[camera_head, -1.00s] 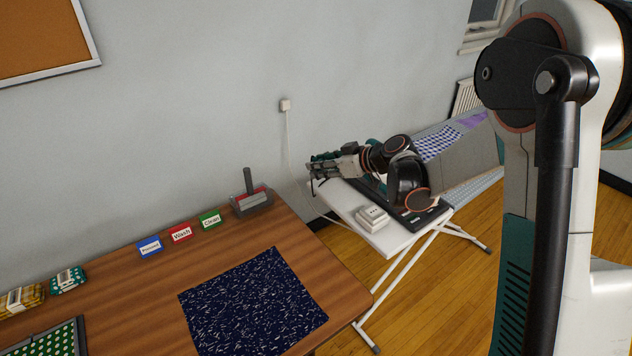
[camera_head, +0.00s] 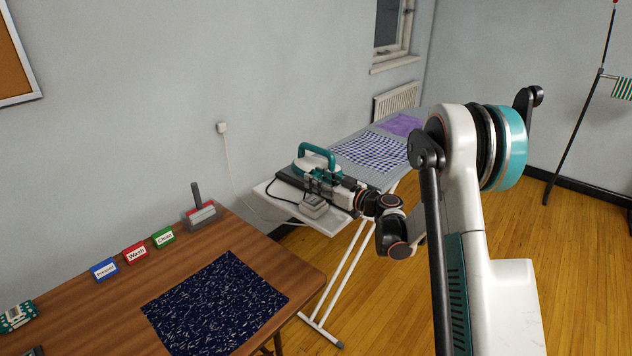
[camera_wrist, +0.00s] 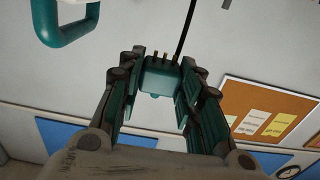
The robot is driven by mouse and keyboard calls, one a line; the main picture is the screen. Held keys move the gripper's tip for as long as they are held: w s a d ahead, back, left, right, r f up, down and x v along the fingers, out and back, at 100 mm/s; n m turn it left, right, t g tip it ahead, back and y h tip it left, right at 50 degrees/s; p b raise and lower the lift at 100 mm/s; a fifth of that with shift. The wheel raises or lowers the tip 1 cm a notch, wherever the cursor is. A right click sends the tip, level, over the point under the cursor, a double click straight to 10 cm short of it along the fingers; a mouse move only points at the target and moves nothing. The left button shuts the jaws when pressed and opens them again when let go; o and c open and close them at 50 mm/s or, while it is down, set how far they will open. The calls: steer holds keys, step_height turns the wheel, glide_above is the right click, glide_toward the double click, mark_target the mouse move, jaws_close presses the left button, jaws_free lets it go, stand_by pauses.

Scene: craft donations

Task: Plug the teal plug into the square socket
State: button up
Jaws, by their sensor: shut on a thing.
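The teal plug (camera_wrist: 161,78) shows in the wrist view between the fingers of my gripper (camera_wrist: 158,88). The gripper is shut on it. Its metal prongs point up in that picture, and a dark cable runs up beside it. In the head view my gripper (camera_head: 318,184) is above the ironing board's white end, just behind the pale socket block (camera_head: 314,207). The plug is hard to make out there. The block's socket openings are too small to tell by shape, and part of the block is hidden by my gripper.
A teal-handled iron (camera_head: 317,155) stands just behind my gripper; its handle also shows in the wrist view (camera_wrist: 68,30). A pale cord runs from the wall outlet (camera_head: 222,128) toward the board. The wooden table (camera_head: 300,270) is at front left.

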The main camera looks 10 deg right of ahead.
mark_target(318, 202)
steer(key=shift+f, duration=0.1)
steer(key=shift+f+b, duration=1.45)
steer(key=shift+f, duration=1.35)
steer(key=shift+b, duration=0.6)
stand_by(0.3)
